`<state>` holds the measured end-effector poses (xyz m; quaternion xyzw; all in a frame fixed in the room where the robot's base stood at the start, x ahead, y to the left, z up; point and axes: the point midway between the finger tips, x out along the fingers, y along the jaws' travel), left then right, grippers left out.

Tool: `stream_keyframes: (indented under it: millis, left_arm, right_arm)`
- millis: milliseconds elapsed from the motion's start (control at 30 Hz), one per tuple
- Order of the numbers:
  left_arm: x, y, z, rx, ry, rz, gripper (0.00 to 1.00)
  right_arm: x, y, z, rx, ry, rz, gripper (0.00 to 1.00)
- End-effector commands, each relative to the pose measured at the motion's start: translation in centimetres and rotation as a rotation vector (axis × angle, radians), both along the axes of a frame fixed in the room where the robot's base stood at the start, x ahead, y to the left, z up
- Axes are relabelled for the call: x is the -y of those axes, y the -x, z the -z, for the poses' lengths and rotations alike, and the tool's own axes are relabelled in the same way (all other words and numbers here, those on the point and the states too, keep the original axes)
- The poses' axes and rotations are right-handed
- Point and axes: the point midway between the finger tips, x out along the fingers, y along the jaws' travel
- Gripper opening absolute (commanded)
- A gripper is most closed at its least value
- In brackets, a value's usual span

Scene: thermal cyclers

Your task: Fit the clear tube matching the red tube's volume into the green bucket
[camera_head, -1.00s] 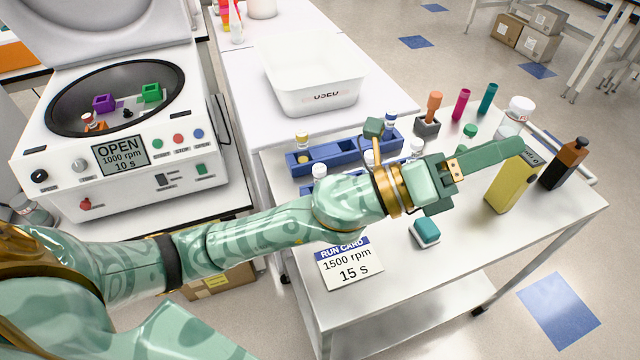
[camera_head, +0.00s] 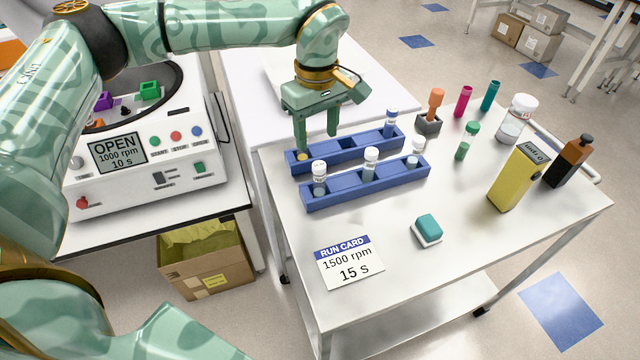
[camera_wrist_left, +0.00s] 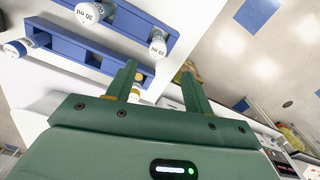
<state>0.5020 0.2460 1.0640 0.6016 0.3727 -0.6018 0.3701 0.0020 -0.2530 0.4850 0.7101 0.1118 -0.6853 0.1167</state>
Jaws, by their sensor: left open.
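The centrifuge (camera_head: 150,165) is open and reads 1000 rpm, 10 s. Its green bucket (camera_head: 150,90) looks empty; a purple bucket (camera_head: 104,100) is beside it. An orange bucket (camera_head: 97,124) is mostly hidden by my arm, and a red tube in it cannot be made out. Clear white-capped tubes (camera_head: 319,178), (camera_head: 371,162), (camera_head: 415,152) stand in the front blue rack (camera_head: 365,187). In the wrist view two caps read 30 ml (camera_wrist_left: 90,12) and 15 ml (camera_wrist_left: 157,42). My left gripper (camera_head: 318,145) is open, pointing down over the back rack (camera_head: 350,150), close to a yellow-capped tube (camera_head: 303,157).
A blue-capped tube (camera_head: 391,120) stands at the back rack's right end. The run card (camera_head: 350,262) reads 1500 rpm, 15 s. A teal-topped block (camera_head: 427,230), yellow container (camera_head: 517,180) and brown bottle (camera_head: 568,160) stand on the cart. The front of the cart is mostly clear.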

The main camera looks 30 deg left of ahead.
Motion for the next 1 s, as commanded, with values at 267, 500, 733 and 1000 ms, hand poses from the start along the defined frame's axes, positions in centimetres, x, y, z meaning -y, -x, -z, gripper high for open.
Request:
stream_keyframes:
  millis: [267,500,733,1000]
  left_arm:
    - [0.1,0.0,4.8,0.0,0.002,0.002,0.52]
    - [0.2,-0.2,6.9,-0.001,0.002,0.001,0.52]
    - [0.2,-0.3,10.3,-0.001,0.002,0.002,0.52]
    - [0.2,-0.3,10.2,0.002,0.002,0.002,0.35]
  right_arm:
    - [0.0,0.4,1.2,-0.009,0.0,0.0,0.36]
    - [0.0,0.6,1.9,-0.015,0.001,0.0,0.36]
    - [0.0,0.9,2.8,-0.022,0.0,0.0,0.36]
    - [0.0,0.9,2.7,-0.021,0.0,0.0,0.36]
